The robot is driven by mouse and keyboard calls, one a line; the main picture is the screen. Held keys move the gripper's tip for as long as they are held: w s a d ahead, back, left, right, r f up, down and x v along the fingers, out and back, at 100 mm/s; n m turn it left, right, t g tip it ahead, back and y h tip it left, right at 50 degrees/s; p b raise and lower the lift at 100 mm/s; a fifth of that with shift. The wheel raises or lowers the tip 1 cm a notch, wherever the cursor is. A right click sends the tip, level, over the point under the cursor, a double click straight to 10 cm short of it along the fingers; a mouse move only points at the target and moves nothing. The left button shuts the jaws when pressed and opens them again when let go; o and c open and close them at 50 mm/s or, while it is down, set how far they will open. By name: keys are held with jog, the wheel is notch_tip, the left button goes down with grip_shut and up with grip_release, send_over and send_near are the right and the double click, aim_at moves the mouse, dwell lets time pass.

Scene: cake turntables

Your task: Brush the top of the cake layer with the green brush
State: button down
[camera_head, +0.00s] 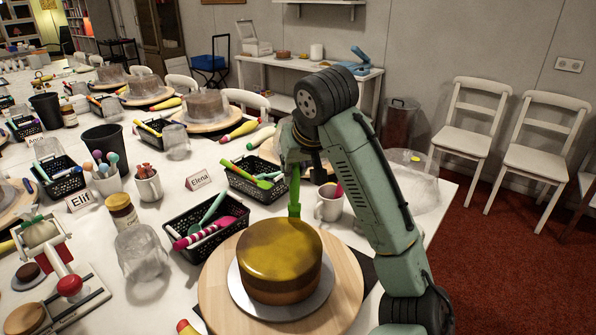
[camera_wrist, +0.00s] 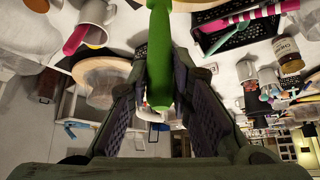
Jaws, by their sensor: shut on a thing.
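My gripper (camera_head: 295,152) is shut on the green brush (camera_head: 294,188), which hangs upright with its head down. In the wrist view, the green brush (camera_wrist: 159,50) runs between the two finger pads. The cake layer (camera_head: 279,262) is round and brown with a shiny golden top. It sits on a white board (camera_head: 243,299) on a wooden turntable (camera_head: 345,290). The brush head is at the far edge of the cake's top; I cannot tell whether it touches it or is just behind it.
A black basket (camera_head: 178,236) with pink and teal tools stands left of the cake. Another basket (camera_head: 243,183) and a white mug (camera_head: 329,207) stand behind it. Glass jars, cups and name cards crowd the table to the left. White chairs (camera_head: 473,125) stand at the right.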

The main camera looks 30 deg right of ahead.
jog(key=shift+r, duration=3.55)
jog(key=shift+f, duration=0.1)
